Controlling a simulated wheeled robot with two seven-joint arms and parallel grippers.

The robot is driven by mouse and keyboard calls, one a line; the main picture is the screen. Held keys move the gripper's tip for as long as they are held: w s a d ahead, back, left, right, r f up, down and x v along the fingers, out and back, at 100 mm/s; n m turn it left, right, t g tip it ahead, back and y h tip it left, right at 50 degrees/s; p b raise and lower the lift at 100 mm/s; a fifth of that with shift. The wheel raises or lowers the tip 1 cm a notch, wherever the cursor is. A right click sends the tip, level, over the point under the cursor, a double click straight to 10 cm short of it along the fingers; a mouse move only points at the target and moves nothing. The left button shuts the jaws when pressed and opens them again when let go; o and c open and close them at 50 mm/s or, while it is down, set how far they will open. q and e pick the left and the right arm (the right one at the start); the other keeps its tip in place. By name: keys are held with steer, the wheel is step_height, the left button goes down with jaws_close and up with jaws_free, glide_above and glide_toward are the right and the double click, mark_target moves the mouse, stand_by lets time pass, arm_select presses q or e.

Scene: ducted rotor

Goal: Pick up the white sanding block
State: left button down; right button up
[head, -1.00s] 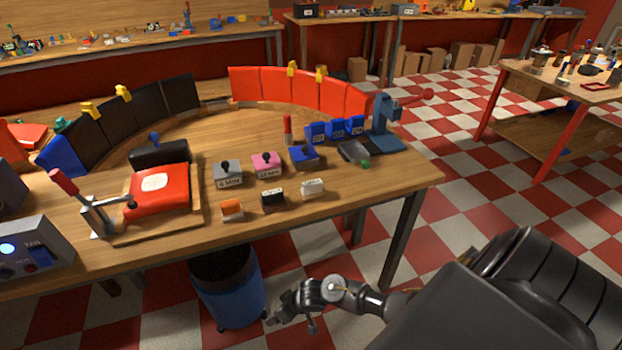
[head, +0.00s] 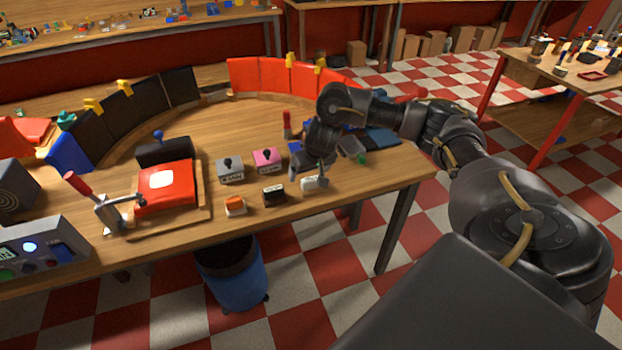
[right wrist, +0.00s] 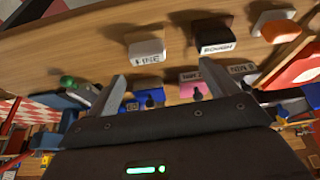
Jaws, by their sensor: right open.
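The white sanding block (head: 310,184) lies near the front edge of the workbench, at the right end of a short row of blocks. In the right wrist view the white block (right wrist: 146,49) shows its lettered side, just past the fingertips and left of the middle between them. My right gripper (head: 309,174) is over the bench beside the white block, partly covering it in the head view. In the right wrist view its fingers (right wrist: 168,80) are spread apart with nothing held between them. My left gripper is not in view.
A black block (head: 273,195) and an orange-topped block (head: 235,206) lie left of the white one. Behind stand a grey box (head: 230,170) and a pink box (head: 267,160) with black knobs. A red press pad (head: 166,186) is further left.

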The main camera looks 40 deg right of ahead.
mark_target(311, 179)
steer(key=shift+m, duration=0.4)
steer(key=f+b, duration=0.1)
steer(key=w+d+f+b, duration=0.1)
steer(key=d+f+b, duration=0.1)
steer(key=f, duration=0.1)
steer(key=shift+w+d, duration=0.15)
steer(key=shift+w, duration=0.15)
steer(key=shift+w+d+f, duration=0.1)
steer(key=shift+w+f, duration=0.05)
steer(key=shift+f, duration=0.05)
steer(key=shift+w+f+b, duration=0.1)
steer(key=shift+f+b, duration=0.35)
steer(key=shift+b, duration=0.05)
steer(key=x, duration=0.1)
steer(key=b+x, duration=0.1)
steer(key=x, duration=0.1)
steer(key=shift+w+d+f, duration=0.1)
steer(key=shift+w+d, duration=0.1)
steer(key=shift+d, duration=0.2)
steer(key=shift+w+f, duration=0.2)
steer(key=shift+f, duration=0.2)
steer(key=shift+s+r, duration=0.1)
